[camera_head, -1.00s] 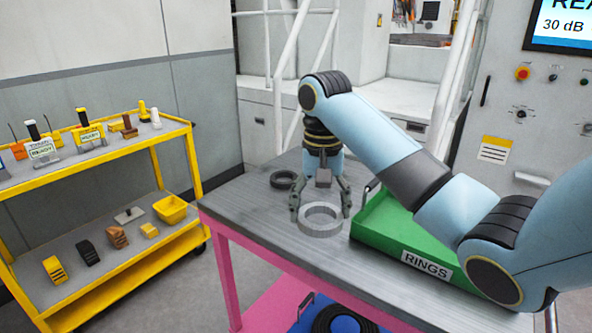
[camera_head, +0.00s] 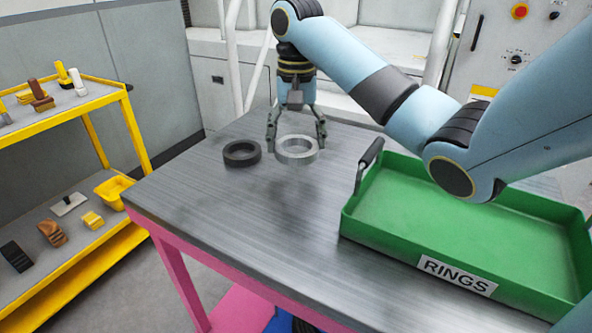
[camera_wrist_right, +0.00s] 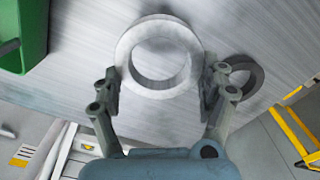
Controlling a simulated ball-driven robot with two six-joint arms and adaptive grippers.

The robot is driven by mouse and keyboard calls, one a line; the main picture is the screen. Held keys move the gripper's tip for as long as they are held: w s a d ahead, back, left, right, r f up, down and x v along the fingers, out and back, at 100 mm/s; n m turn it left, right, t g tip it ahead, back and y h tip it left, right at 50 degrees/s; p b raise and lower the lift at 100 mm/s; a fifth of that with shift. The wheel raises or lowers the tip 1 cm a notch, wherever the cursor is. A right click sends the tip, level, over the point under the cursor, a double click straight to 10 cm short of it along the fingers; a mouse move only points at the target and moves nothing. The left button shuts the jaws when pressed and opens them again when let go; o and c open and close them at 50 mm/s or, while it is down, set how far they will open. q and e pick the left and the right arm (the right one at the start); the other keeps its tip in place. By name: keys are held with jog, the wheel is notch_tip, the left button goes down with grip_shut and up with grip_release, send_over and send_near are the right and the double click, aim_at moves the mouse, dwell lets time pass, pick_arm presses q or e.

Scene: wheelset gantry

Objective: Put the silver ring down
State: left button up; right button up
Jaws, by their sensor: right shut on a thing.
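The silver ring (camera_head: 297,159) is in my right gripper (camera_head: 297,146), over the far part of the grey table in the head view. The right gripper is shut on it, with one finger on each side of the ring. In the right wrist view the silver ring (camera_wrist_right: 160,91) lies flat-on between the fingers of the right gripper (camera_wrist_right: 164,76). I cannot tell whether the ring touches the table top or hangs just above it. My left gripper is not in view.
A dark ring (camera_head: 242,160) lies on the table (camera_head: 240,225), close to the left of the silver ring. A green tray (camera_head: 385,240) labelled RINGS stands at the right, with a dark handle. The table's front middle is clear. A yellow cart (camera_head: 85,254) stands at the left.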

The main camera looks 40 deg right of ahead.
aim_at(296, 171)
notch_tip(296, 171, down, 4)
jog(key=shift+f, duration=0.45)
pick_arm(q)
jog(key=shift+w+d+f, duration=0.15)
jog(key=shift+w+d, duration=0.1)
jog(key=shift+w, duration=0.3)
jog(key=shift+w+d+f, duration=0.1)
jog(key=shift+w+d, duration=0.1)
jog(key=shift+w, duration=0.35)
pick_arm(e)
jog(key=o, duration=1.2)
jog(key=shift+f, duration=0.1)
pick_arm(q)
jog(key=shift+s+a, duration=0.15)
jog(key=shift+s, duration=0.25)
